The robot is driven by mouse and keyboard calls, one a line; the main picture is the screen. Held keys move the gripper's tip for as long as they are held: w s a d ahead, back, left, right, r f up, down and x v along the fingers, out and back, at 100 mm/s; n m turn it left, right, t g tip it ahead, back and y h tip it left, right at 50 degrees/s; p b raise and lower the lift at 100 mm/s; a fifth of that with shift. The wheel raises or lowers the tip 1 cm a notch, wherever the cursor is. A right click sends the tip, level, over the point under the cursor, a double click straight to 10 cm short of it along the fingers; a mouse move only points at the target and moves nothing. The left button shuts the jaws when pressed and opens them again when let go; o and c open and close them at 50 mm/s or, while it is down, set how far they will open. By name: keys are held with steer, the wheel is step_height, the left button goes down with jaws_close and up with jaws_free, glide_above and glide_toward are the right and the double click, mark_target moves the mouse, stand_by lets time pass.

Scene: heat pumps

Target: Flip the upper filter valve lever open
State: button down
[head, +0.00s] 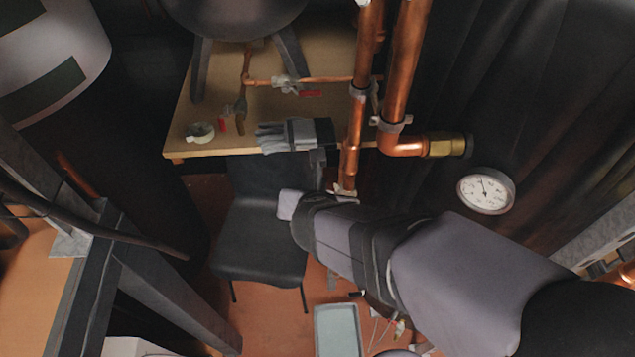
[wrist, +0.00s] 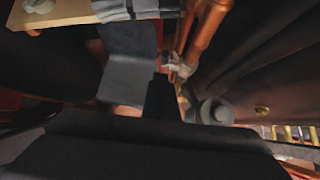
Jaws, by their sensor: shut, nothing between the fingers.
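A grey valve fitting (head: 343,193) sits at the lower end of a vertical copper pipe (head: 355,130), partly hidden by my arm. It appears in the wrist view as a pale fitting (wrist: 180,68); its lever position is too small to tell. A valve with a red lever (head: 311,94) is on a thin horizontal pipe above the wooden table. I cannot tell which is the upper filter valve. My gripper (wrist: 160,85) is shut and empty, dark in the wrist view, just left of and below the pale fitting, apparently apart from it. In the head view its fingertips are hidden by my arm.
A thicker copper pipe (head: 405,70) bends right to a brass end. A round gauge (head: 486,190) is on the right. A black chair (head: 262,240) stands below the wooden table (head: 178,140), which bears gloves (head: 290,136) and tape (head: 200,132). A metal frame (head: 150,275) stands left.

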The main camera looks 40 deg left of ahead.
steer(key=shift+s+d+r+p, duration=0.1)
steer(key=shift+s+r+p, duration=0.1)
steer(key=shift+r, duration=0.55)
steer(key=shift+s+d+r+p, duration=0.15)
steer(key=shift+r+p, duration=0.05)
steer(key=shift+r, duration=0.6)
steer(key=shift+s+d+r+p, duration=0.1)
steer(key=shift+s+r+p, duration=0.1)
steer(key=shift+r, duration=0.55)
